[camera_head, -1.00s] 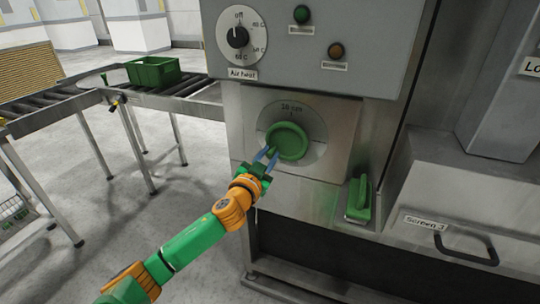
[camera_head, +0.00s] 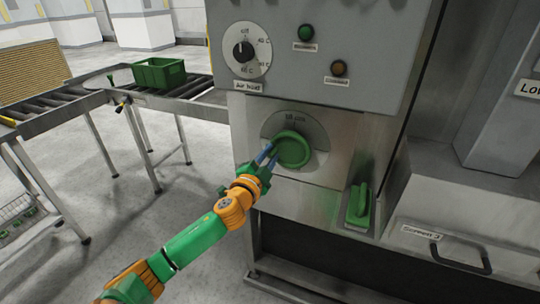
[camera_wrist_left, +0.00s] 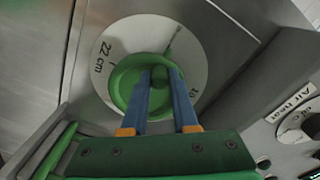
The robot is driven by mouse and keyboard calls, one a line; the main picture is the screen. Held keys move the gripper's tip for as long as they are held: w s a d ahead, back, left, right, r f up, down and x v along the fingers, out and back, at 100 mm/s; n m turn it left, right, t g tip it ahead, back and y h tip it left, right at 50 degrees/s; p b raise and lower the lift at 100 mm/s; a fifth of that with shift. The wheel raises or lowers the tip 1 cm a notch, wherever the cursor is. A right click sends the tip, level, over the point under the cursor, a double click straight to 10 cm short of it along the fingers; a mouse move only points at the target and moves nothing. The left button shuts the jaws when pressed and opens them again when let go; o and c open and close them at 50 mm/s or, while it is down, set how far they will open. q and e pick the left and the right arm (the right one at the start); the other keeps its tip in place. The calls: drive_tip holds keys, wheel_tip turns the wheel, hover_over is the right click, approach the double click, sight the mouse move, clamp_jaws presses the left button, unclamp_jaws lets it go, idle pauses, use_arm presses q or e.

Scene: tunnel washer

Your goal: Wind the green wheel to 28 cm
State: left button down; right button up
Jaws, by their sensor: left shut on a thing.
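The green wheel (camera_head: 296,150) sits on a round pale scale plate (camera_head: 310,128) on the machine's front. A marking that looks like "10 cm" shows above it. In the left wrist view the green wheel (camera_wrist_left: 124,84) fills the middle, and its scale plate (camera_wrist_left: 190,50) shows "22 cm" at the left and part of another marking at the right. My left gripper (camera_head: 272,152) reaches the wheel's left side and is shut on its small green knob (camera_wrist_left: 160,77), between the blue fingers. The fingers hide part of the wheel. My right gripper is not in view.
Above are a white selector dial (camera_head: 245,51), a green button (camera_head: 306,32) and a brown button (camera_head: 339,68). A green lever (camera_head: 359,204) sticks out at the lower right of the wheel. A drawer handle (camera_head: 460,258) is further right. A roller conveyor carries a green crate (camera_head: 159,73) at left.

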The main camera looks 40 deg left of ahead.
use_arm(q)
drive_tip(key=shift+r, duration=0.2)
drive_tip(key=c, duration=0.7)
unclamp_jaws()
drive_tip(key=shift+f, duration=0.1)
drive_tip(key=shift+s+f, duration=0.1)
drive_tip(key=shift+s, duration=0.1)
drive_tip(key=b+v, duration=0.1)
drive_tip(key=v, duration=0.5)
drive_tip(key=shift+s, duration=0.4)
